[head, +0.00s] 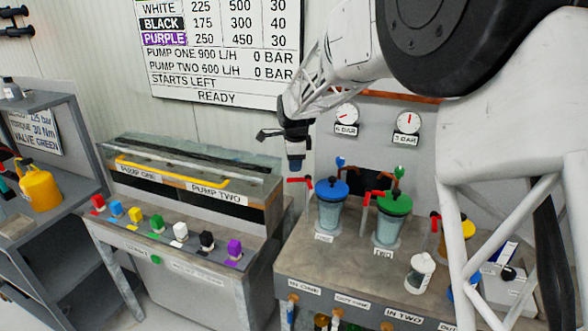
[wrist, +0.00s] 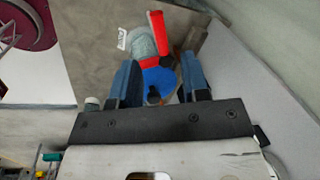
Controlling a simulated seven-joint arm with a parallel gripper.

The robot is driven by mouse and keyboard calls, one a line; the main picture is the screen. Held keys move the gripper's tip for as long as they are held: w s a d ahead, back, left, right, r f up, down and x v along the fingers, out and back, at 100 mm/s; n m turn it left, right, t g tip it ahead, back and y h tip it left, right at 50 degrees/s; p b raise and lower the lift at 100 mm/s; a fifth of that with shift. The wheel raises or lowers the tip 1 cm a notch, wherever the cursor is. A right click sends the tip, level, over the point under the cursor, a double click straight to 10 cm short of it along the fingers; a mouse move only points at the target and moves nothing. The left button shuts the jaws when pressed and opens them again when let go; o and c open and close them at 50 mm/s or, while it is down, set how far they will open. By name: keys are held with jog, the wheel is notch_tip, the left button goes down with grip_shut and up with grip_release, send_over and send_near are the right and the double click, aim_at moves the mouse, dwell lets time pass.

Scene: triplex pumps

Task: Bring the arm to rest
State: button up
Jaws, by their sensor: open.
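My gripper (head: 296,160) hangs in the air in the head view, left of the gauge panel and above the left edge of the grey bench. In the wrist view my gripper (wrist: 158,98) shows two blue fingers spread apart with nothing held between them. Beyond the fingers is a blue-lidded vessel (wrist: 160,80) with a red handle (wrist: 158,30). In the head view the same blue-lidded vessel (head: 331,205) stands on the bench, below and right of my gripper and apart from it.
A green-lidded vessel (head: 392,218) and a white jar (head: 420,272) stand on the bench (head: 330,262). Two gauges (head: 407,122) are on the panel behind. Several coloured blocks (head: 157,226) line the pump bench at left. A sign (head: 222,50) reading READY hangs on the wall.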

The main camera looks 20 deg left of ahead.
jog(key=shift+s+r, duration=0.1)
jog(key=shift+r, duration=0.5)
jog(key=shift+d, duration=0.1)
jog(key=s+d+r+n, duration=0.25)
jog(key=s+d, duration=0.25)
jog(key=d, duration=0.5)
jog(key=s+d+r+n, duration=0.1)
jog(key=s+d+r, duration=0.35)
jog(key=d, duration=0.65)
jog(key=s+d+r+n, duration=0.25)
jog(key=s+d, duration=0.35)
jog(key=d, duration=0.4)
jog(key=s+d+f+n, duration=0.1)
jog(key=s+d+n, duration=0.1)
jog(key=s+d, duration=0.4)
jog(key=s+d+f+n, duration=0.1)
jog(key=s+d, duration=0.5)
jog(key=s, duration=0.6)
jog(key=s+d+f+n+h, duration=0.1)
jog(key=s+d+f+n, duration=0.1)
jog(key=s+d, duration=0.4)
jog(key=s+n, duration=0.1)
jog(key=s, duration=0.3)
jog(key=shift+d+t, duration=0.15)
jog(key=shift+t, duration=0.15)
